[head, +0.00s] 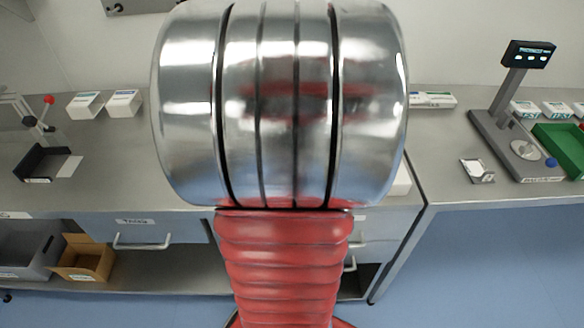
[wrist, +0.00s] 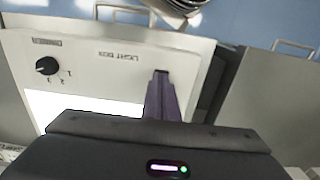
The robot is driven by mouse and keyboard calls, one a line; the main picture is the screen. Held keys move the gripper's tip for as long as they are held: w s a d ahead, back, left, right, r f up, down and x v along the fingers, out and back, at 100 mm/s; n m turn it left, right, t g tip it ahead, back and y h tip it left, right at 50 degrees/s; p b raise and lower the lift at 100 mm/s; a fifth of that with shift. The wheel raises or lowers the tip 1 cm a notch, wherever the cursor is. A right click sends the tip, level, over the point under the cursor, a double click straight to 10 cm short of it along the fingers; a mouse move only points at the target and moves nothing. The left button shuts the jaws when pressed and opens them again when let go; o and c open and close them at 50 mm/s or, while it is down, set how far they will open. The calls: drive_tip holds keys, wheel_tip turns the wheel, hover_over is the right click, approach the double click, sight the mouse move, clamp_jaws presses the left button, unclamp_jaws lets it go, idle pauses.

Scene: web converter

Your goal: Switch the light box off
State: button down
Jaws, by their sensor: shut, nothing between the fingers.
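The light box (wrist: 120,65) is a pale panel in the wrist view, with its label upside down. Its lit white screen (wrist: 85,107) glows at the lower left, partly covered by my gripper's body. A black dimmer knob (wrist: 46,66) with numbered marks sits at its left. My gripper (wrist: 161,76) is shut and empty, its fingers over the right part of the panel. I cannot tell whether the fingertips touch it. No power switch is visible; the fingers may hide it. In the head view my arm hides most of the box.
A steel bench (head: 185,195) with drawers runs across the head view. A scale (head: 515,145) and a green tray (head: 565,150) stand on the right bench. White cartons (head: 105,104) and a black holder (head: 48,163) are at left. Blue floor lies in front.

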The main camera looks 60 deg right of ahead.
drive_tip(key=shift+f, duration=0.75)
idle(0.8)
drive_tip(key=shift+r, duration=0.1)
drive_tip(key=shift+r, duration=3.4)
drive_tip(key=shift+w, duration=0.1)
